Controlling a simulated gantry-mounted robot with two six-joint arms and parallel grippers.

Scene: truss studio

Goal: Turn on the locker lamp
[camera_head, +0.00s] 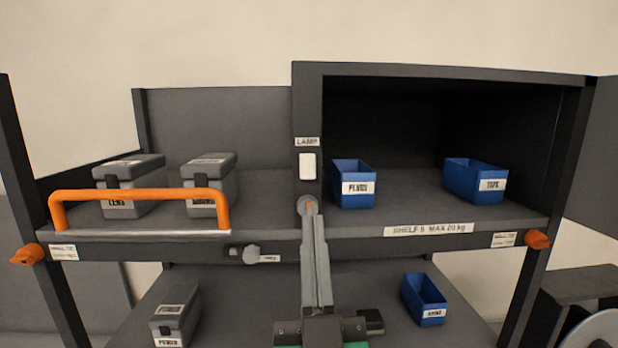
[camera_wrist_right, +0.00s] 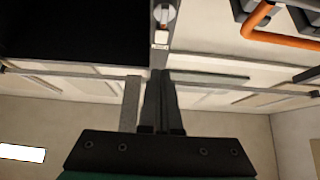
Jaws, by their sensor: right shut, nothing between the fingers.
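The white lamp switch (camera_head: 307,166) sits on the dark post left of the open locker bay, under a "LAMP" label (camera_head: 306,142). In the right wrist view, a small pale rectangle (camera_wrist_right: 161,38) on the post looks like this switch. The bay's interior (camera_head: 400,125) is dark. My right gripper (camera_head: 310,213) is shut and empty, its fingers pointing up toward the post below the switch. It also shows in the right wrist view (camera_wrist_right: 164,74), apart from the pale rectangle. A grey round part (camera_head: 305,203) is partly hidden behind the fingertips. My left gripper is out of view.
Blue bins (camera_head: 351,187) (camera_head: 474,182) stand in the bay. Grey lidded boxes (camera_head: 131,186) (camera_head: 210,186) stand behind an orange handle (camera_head: 140,194) on the left. A grey knob (camera_head: 250,253) sits on the shelf's front edge. The lower shelf holds another box (camera_head: 176,314) and blue bin (camera_head: 425,300).

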